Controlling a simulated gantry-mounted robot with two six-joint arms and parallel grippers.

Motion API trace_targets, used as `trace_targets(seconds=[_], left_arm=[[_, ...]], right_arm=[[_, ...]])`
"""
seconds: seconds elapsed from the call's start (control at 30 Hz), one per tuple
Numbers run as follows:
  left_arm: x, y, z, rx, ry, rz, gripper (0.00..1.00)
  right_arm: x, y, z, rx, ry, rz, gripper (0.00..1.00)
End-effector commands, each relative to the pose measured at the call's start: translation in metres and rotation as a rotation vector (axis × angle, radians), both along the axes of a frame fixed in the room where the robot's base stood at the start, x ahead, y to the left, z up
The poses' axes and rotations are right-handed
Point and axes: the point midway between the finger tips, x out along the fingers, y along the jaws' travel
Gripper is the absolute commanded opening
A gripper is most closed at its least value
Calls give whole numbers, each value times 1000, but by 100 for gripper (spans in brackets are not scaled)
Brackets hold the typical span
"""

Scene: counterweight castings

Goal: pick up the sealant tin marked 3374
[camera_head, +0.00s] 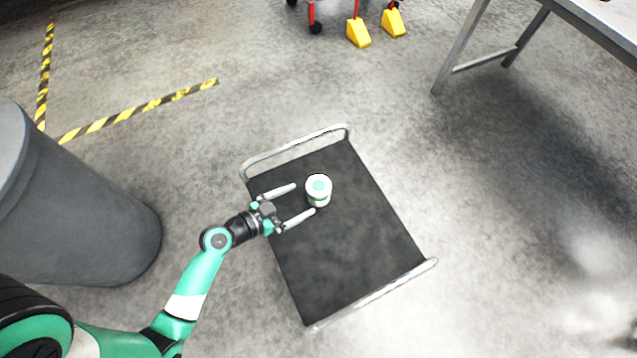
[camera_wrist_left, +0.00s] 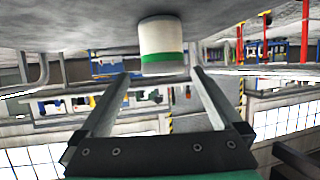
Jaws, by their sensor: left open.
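A white tin with a green band (camera_head: 318,191) stands upright on a dark flat cart (camera_head: 350,250), towards its far half. No number can be read on it. My left gripper (camera_head: 306,199) is open, with its two fingers reaching towards the tin from the left. The tin is just beyond the fingertips and not held. In the left wrist view the picture is upside down; the tin (camera_wrist_left: 161,42) shows ahead of the open fingers (camera_wrist_left: 160,75), centred between them. My right gripper is not in view.
The cart has metal rail handles (camera_head: 300,147) at both ends. A large grey drum (camera_head: 75,210) stands at the left. A metal-legged table (camera_head: 600,22) is at the top right. Yellow wheel chocks (camera_head: 358,33) lie at the top. The cart around the tin is clear.

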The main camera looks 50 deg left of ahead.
Motion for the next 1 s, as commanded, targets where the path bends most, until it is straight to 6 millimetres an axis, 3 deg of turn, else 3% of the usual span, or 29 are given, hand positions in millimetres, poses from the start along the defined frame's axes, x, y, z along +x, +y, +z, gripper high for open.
trace_targets(seconds=[0.13, 0.37, 0.63, 0.9, 1.0], left_arm=[[23, -2, -11, 2, -2, -3, 100], [32, -2, -13, 2, -2, 0, 100], [72, -3, -29, 1, -2, -2, 100], [77, -3, -29, 0, -1, 1, 100], [77, -3, -29, 0, -1, 1, 84]], right_arm=[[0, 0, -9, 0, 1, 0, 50], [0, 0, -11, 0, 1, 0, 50], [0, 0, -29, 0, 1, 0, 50], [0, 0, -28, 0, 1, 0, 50], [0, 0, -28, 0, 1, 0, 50]])
